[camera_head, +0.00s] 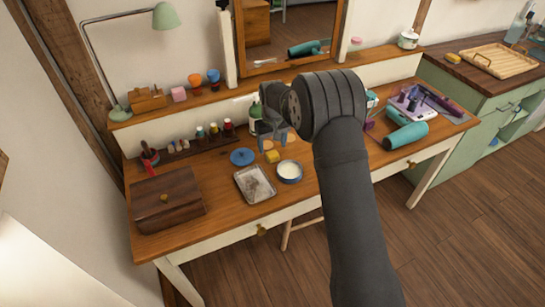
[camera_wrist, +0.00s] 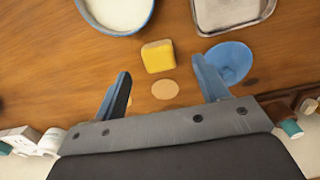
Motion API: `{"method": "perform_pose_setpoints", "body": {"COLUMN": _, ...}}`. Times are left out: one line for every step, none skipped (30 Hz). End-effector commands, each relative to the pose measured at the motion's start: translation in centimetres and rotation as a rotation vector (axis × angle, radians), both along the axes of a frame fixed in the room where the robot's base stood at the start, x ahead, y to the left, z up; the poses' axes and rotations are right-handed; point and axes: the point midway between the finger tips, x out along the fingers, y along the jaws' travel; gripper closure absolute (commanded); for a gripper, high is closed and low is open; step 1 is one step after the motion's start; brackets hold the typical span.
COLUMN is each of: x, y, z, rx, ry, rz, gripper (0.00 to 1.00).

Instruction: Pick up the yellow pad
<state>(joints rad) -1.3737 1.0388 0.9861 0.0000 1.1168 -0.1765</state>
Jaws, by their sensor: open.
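The yellow pad (camera_wrist: 158,56) is a small yellow block on the wooden table, seen in the wrist view just beyond my fingertips and between their lines. In the head view the yellow pad (camera_head: 272,156) lies beside a round tin, close to my gripper (camera_head: 273,135). A flat tan disc (camera_wrist: 165,90) lies on the table between the fingers in the wrist view.
A blue-rimmed tin with white contents (camera_head: 290,172), a metal tray (camera_head: 242,190) and a blue lid (camera_head: 242,157) surround the pad. A wooden box (camera_head: 168,199) stands at left. A teal hair dryer (camera_head: 406,136) lies at right. Bottles stand behind.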

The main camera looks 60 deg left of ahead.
Motion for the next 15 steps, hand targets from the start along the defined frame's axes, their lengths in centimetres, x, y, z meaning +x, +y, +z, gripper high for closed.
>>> {"method": "perform_pose_setpoints", "body": {"x": 0.1, "y": 0.0, "z": -0.5, "rx": -0.002, "ry": 0.000, "rz": 0.000, "gripper": 0.33}}
{"method": "perform_pose_setpoints", "body": {"x": 0.1, "y": 0.1, "z": -0.8, "rx": -0.002, "ry": 0.000, "rz": 0.000, "gripper": 0.33}}
{"method": "perform_pose_setpoints", "body": {"x": 0.2, "y": 0.1, "z": -1.4, "rx": -0.002, "ry": 0.000, "rz": -0.001, "gripper": 0.33}}
{"method": "perform_pose_setpoints", "body": {"x": 0.3, "y": 0.2, "z": -1.9, "rx": -0.002, "ry": 0.000, "rz": -0.001, "gripper": 0.33}}
{"method": "perform_pose_setpoints", "body": {"x": 0.3, "y": 0.2, "z": -2.4, "rx": -0.002, "ry": 0.000, "rz": -0.001, "gripper": 0.33}}
{"method": "perform_pose_setpoints", "body": {"x": 0.4, "y": 0.3, "z": -3.0, "rx": -0.002, "ry": 0.000, "rz": -0.001, "gripper": 0.33}}
{"method": "perform_pose_setpoints", "body": {"x": 0.4, "y": 0.3, "z": -3.5, "rx": -0.002, "ry": 0.001, "rz": 0.000, "gripper": 0.33}}
{"method": "perform_pose_setpoints", "body": {"x": 0.4, "y": 0.3, "z": -3.9, "rx": -0.002, "ry": 0.001, "rz": 0.000, "gripper": 0.33}}
{"method": "perform_pose_setpoints", "body": {"x": 0.4, "y": 0.3, "z": -4.3, "rx": 0.000, "ry": 0.000, "rz": 0.000, "gripper": 0.33}}
{"method": "perform_pose_setpoints", "body": {"x": 0.4, "y": 0.3, "z": -4.6, "rx": 0.001, "ry": 0.000, "rz": 0.000, "gripper": 0.33}}
{"method": "perform_pose_setpoints", "body": {"x": 0.4, "y": 0.3, "z": -4.7, "rx": 0.002, "ry": 0.000, "rz": 0.000, "gripper": 0.33}}
{"method": "perform_pose_setpoints", "body": {"x": 0.4, "y": 0.3, "z": -4.8, "rx": 0.003, "ry": 0.000, "rz": 0.000, "gripper": 0.33}}
{"method": "perform_pose_setpoints", "body": {"x": 0.4, "y": 0.3, "z": -4.8, "rx": 0.003, "ry": 0.000, "rz": 0.000, "gripper": 0.33}}
{"method": "perform_pose_setpoints", "body": {"x": 0.4, "y": 0.3, "z": -4.8, "rx": 0.003, "ry": 0.000, "rz": 0.000, "gripper": 0.33}}
{"method": "perform_pose_setpoints", "body": {"x": 0.4, "y": 0.3, "z": -4.8, "rx": 0.003, "ry": 0.000, "rz": 0.000, "gripper": 0.33}}
